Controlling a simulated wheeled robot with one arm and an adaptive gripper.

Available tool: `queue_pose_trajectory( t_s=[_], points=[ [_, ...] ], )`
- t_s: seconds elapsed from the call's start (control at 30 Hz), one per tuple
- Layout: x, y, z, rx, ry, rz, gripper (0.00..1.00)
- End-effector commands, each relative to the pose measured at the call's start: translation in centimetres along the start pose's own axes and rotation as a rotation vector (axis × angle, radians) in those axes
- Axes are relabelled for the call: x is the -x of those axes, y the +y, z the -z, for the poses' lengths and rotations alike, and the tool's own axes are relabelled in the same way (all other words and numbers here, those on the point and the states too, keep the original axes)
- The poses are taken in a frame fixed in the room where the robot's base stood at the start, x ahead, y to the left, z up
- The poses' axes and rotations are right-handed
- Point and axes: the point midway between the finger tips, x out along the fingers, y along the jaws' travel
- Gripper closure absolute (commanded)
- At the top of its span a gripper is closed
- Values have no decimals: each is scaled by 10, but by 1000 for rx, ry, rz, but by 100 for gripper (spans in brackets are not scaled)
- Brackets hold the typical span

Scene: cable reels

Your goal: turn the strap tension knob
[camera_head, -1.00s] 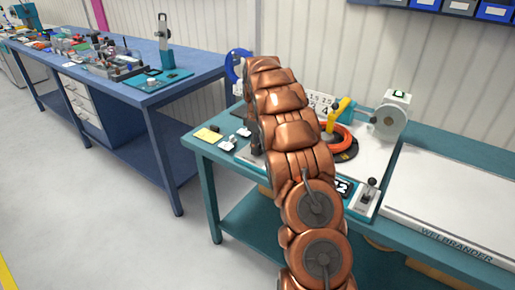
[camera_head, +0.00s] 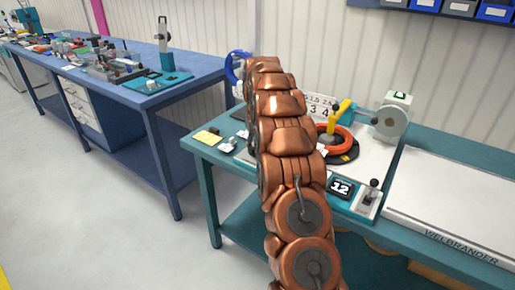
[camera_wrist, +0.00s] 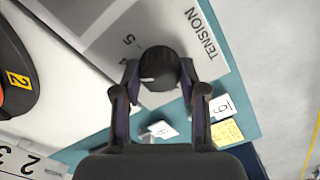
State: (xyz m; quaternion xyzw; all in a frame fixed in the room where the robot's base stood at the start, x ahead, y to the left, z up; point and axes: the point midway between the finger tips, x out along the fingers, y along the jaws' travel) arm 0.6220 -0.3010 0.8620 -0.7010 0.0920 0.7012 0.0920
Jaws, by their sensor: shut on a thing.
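The strap tension knob (camera_wrist: 158,62) is a round black knob with a pale mark on it. It stands on a light grey plate (camera_wrist: 203,68) printed "TENSION", with a scale and a 5 beside it. In the wrist view my gripper (camera_wrist: 159,74) has one dark finger on each side of the knob and is shut on it. In the head view my copper-coloured arm hides the gripper and the knob.
White tags and a yellow note (camera_wrist: 228,132) lie near the knob. A blue bench (camera_head: 150,103) stands left.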

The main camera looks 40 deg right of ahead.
Motion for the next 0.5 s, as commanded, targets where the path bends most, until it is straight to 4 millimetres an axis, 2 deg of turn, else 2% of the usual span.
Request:
queue_pose_trajectory(
  t_s=[0.5],
  points=[
    [1, 0, 1, -104, 4, -1, 93]
  ],
)
